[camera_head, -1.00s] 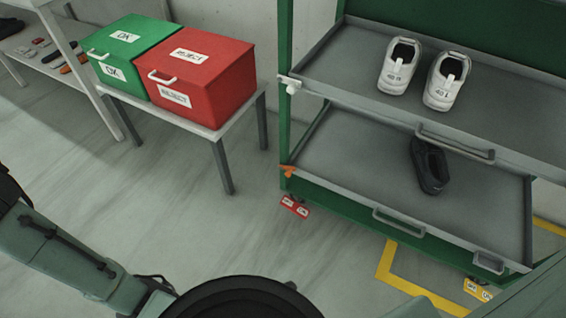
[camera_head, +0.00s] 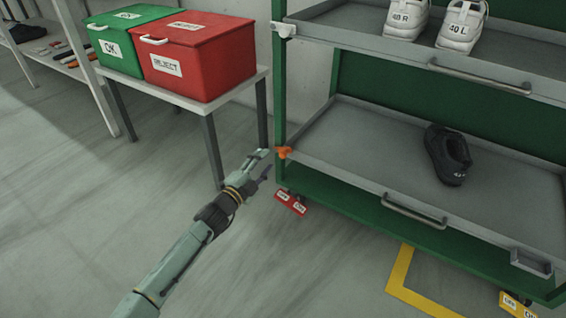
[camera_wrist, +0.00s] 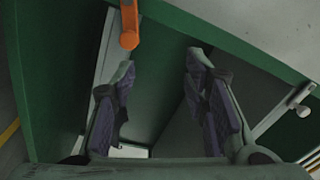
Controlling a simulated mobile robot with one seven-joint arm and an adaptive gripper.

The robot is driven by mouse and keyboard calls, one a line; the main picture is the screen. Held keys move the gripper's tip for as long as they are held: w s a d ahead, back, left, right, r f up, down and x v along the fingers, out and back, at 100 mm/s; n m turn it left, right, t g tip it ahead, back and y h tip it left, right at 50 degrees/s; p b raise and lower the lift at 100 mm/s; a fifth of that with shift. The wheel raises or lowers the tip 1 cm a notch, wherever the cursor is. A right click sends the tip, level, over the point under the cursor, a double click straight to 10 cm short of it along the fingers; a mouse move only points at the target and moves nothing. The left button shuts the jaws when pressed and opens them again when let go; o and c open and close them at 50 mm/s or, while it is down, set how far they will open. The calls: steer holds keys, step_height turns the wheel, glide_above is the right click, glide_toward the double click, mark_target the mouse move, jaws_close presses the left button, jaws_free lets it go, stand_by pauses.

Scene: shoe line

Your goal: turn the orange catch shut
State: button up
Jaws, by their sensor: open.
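The orange catch (camera_head: 284,152) sits at the left front corner of the lower shelf (camera_head: 330,150), on the green post of the rack. In the wrist view the catch (camera_wrist: 129,28) shows at the top, ahead of the fingers and a little left of the gap between them. My gripper (camera_head: 264,162) is just left of the catch in the head view, apart from it. In the wrist view my gripper (camera_wrist: 160,90) has its two fingers spread with nothing between them.
A white catch (camera_head: 284,29) is on the post at the upper shelf. A red tag (camera_head: 291,202) is low by the rack's wheel. Red (camera_head: 205,60) and green (camera_head: 125,50) boxes stand on a side table to the left. A black shoe (camera_head: 447,154) lies on the lower shelf.

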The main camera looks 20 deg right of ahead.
mark_target(282, 157)
steer(key=shift+g, duration=0.4)
steer(key=w+d+f+b, duration=0.1)
steer(key=d, duration=0.1)
steer(key=w+d+f, duration=0.1)
steer(key=w+d, duration=0.1)
steer(key=d, duration=0.1)
steer(key=w+d+f+b, duration=0.1)
steer(key=w+d+f, duration=0.1)
steer(key=shift+d+b, duration=0.3)
steer(key=shift+d, duration=0.05)
steer(key=shift+w+d+r, duration=0.1)
steer(key=shift+w+d, duration=0.3)
steer(key=shift+c, duration=0.5)
jaws_close()
